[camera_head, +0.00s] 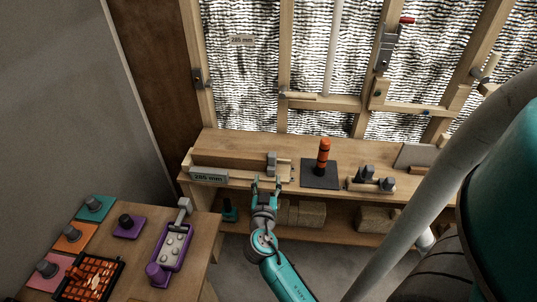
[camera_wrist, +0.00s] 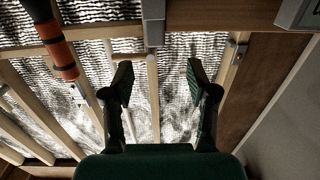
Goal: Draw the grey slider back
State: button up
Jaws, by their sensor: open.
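The grey slider (camera_head: 271,158) stands upright at the right part of a wooden rail fixture (camera_head: 235,160) on the far workbench. A grey plate reading about 285 mm (camera_head: 209,177) is on the fixture's front left. My gripper (camera_head: 266,183) is in front of the slider, slightly below it in the picture, with its two fingers apart and nothing between them. In the wrist view the open fingers (camera_wrist: 157,75) point toward the bench. The grey slider (camera_wrist: 153,22) shows beyond them near the top, roughly centred between the fingers and apart from them.
An orange-and-black cylinder (camera_head: 323,155) stands on a dark mat (camera_head: 321,178) right of the fixture. A wooden block with grey pegs (camera_head: 370,180) is farther right. A stud wall with foil insulation (camera_head: 310,115) rises behind. A side table with a purple tray (camera_head: 172,245) is lower left.

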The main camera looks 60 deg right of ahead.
aim_at(272, 157)
jog(key=shift+m+g+h, duration=0.3)
jog(key=shift+m, duration=0.1)
jog(key=x, duration=0.8)
jog(key=r+x, duration=0.1)
jog(key=x, duration=0.3)
jog(key=shift+d+r, duration=0.1)
grip_shut()
jog(key=shift+s, duration=0.15)
